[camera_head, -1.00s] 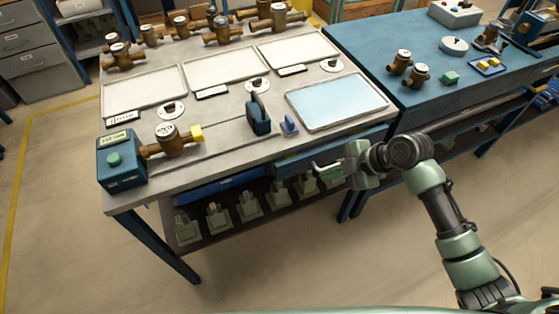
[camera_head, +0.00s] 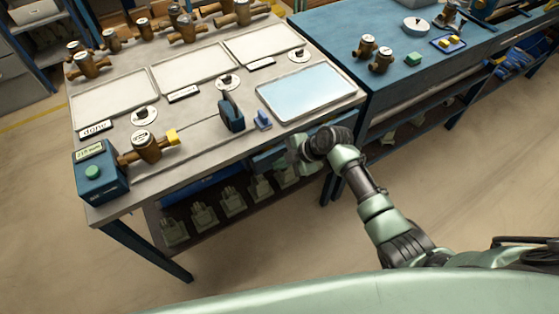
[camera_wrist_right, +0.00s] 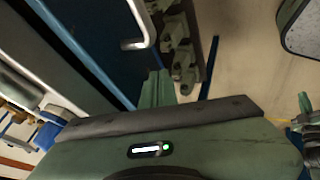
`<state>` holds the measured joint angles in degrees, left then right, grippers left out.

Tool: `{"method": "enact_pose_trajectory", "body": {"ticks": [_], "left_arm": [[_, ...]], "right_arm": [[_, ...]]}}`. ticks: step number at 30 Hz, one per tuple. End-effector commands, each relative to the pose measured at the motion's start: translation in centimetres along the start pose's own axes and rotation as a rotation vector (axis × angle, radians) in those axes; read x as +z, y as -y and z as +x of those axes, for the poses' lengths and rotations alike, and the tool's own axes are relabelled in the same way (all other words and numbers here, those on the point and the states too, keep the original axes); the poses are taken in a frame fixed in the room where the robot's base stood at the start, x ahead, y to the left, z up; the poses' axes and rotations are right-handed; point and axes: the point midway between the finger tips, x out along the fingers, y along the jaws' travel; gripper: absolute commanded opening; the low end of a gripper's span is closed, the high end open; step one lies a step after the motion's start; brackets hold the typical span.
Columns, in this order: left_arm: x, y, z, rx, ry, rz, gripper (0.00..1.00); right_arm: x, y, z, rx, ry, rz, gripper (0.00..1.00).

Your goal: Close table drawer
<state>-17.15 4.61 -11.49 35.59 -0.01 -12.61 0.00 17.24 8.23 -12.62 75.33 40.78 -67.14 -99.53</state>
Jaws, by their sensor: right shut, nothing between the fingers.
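The table (camera_head: 185,180) has blue drawers under its front edge. The right-hand drawer (camera_head: 266,160) is partly hidden behind my right gripper and wrist, so I cannot tell how far out it stands. In the right wrist view a dark blue drawer panel (camera_wrist_right: 92,40) with a pale metal handle (camera_wrist_right: 141,35) lies just ahead of my fingers. My right gripper (camera_head: 297,148) is at the table's front edge by this drawer; its green fingers (camera_wrist_right: 156,88) are shut and empty, close beside the panel. I cannot tell whether they touch it. My left gripper is not in view.
Several grey-green fittings (camera_head: 203,215) stand on the shelf below the drawers. A blue workbench (camera_head: 385,90) adjoins on the right. A tray (camera_head: 310,92), a meter (camera_head: 145,147) and a blue box (camera_head: 98,170) are on the table. Floor in front is free.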

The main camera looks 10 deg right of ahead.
Motion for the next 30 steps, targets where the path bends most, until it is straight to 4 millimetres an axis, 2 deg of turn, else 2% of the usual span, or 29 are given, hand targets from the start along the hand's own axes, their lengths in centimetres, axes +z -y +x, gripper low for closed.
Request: {"method": "enact_pose_trajectory", "body": {"ticks": [13,17,22,30], "left_arm": [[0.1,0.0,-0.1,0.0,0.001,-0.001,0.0],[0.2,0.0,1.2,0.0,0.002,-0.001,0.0],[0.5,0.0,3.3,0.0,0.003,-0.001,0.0],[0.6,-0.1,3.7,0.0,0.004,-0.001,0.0]], "right_arm": [[0.0,-0.4,0.3,0.0,0.0,0.0,0.0],[0.2,-1.2,1.1,0.002,-0.001,-0.002,0.0],[0.2,-3.3,2.2,0.003,0.0,-0.002,0.0],[0.0,-4.4,2.3,0.003,0.0,0.0,0.0]]}}
